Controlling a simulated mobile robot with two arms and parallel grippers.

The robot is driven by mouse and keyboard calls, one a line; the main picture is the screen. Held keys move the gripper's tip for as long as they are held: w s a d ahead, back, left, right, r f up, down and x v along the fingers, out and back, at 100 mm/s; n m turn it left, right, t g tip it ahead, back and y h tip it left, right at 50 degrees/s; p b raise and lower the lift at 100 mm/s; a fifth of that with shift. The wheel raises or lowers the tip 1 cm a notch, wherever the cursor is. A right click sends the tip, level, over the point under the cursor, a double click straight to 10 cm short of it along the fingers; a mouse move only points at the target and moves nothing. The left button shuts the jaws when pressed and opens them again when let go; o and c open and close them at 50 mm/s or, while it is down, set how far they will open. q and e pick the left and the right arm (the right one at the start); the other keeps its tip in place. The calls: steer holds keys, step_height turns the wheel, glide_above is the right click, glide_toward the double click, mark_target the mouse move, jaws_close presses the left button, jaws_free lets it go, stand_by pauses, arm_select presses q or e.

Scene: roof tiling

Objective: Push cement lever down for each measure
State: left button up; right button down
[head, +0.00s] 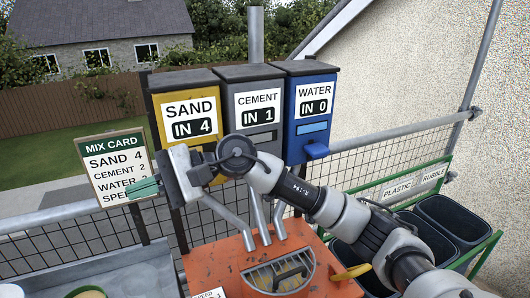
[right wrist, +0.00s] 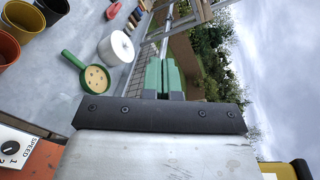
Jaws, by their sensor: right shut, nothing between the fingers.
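The grey cement dispenser (head: 255,98) reads IN 1 and stands between the yellow sand dispenser (head: 170,98), reading IN 4, and the blue water dispenser (head: 314,82), reading IN 0. My right arm crosses in front of the cement dispenser's lower part, so its lever is hidden. The blue water lever (head: 317,150) shows. The mix card (head: 113,165) lists sand 4 and cement 2; my gripper partly covers its lower lines. My right gripper (head: 143,188) is shut and empty in front of the card, left of the dispensers. Its green fingers (right wrist: 165,76) show together in the right wrist view.
Below the dispensers is an orange mixer (head: 222,262) with a grated opening and chutes above. Dark bins (head: 455,216) stand at the right. A grey tray (head: 100,268) is at lower left. The right wrist view shows a green-handled pan (right wrist: 94,78) and a white pot (right wrist: 116,47).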

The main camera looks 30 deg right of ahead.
steer(key=w+d+r+n+h, duration=0.1)
steer(key=d+r+n+h, duration=0.1)
steer(key=d+h, duration=0.3)
steer(key=w+d+r+n+t+h, duration=0.1)
steer(key=d+r+h, duration=0.3)
steer(key=d, duration=0.8)
steer(key=w+d+r+n+t+h, duration=0.1)
steer(key=w+d+r+n+h, duration=0.1)
steer(key=d+h, duration=0.5)
steer(key=d+r+n, duration=0.1)
steer(key=d, duration=0.1)
steer(key=shift+w+d+r+n+h, duration=0.3)
steer(key=shift+w+n, duration=0.05)
steer(key=shift+n, duration=0.05)
steer(key=shift+f, duration=0.1)
steer(key=p+x, duration=0.1)
steer(key=x, duration=0.3)
steer(key=p+x, duration=0.1)
steer(key=x, duration=0.3)
steer(key=p+x, duration=0.2)
steer(key=x, duration=0.2)
steer(key=shift+s+f, duration=0.25)
steer(key=shift+f, duration=0.7)
